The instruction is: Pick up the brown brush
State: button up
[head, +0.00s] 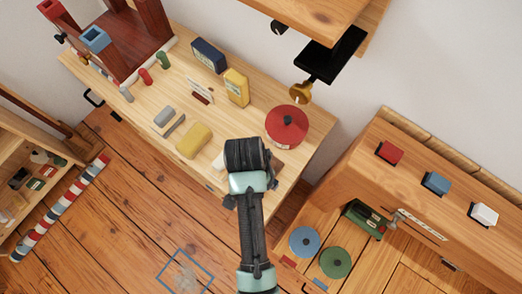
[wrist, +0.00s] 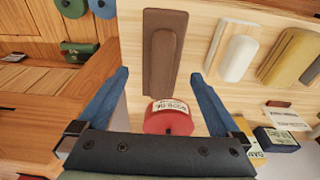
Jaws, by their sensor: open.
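The brown brush (wrist: 163,55) is a long, flat brown block with a raised, rounded middle. It lies on the pale wooden bench top in the upper middle of the wrist view. My gripper (wrist: 158,80) is open, with its blue fingers spread to either side of the brush's near end and nothing visibly held between them. A red round tin (wrist: 168,117) with a white label stands close to that end, between the fingers in the picture. In the head view my wrist covers most of the brush, and the fingertips are hidden.
The red tin (head: 287,127) stands right of my wrist. A white block (wrist: 239,57) and a yellow block (wrist: 287,55) lie beside the brush. Yellow (head: 236,87) and dark blue (head: 208,55) boxes stand at the back. A shelf with a black bracket (head: 333,55) overhangs the right.

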jog(key=shift+w+d+f, duration=0.1)
jog(key=shift+w+f, duration=0.05)
jog(key=shift+f, duration=0.75)
jog(key=shift+w+d+f, duration=0.1)
jog(key=shift+w+f, duration=0.05)
jog(key=shift+f, duration=0.7)
jog(key=shift+w+d+f, duration=0.1)
jog(key=shift+w+f, duration=0.05)
jog(key=shift+f, duration=0.75)
jog(key=c, duration=1.4)
jog(key=shift+c, duration=0.2)
notch_tip(320, 180, up, 10)
jog(key=shift+r, duration=0.1)
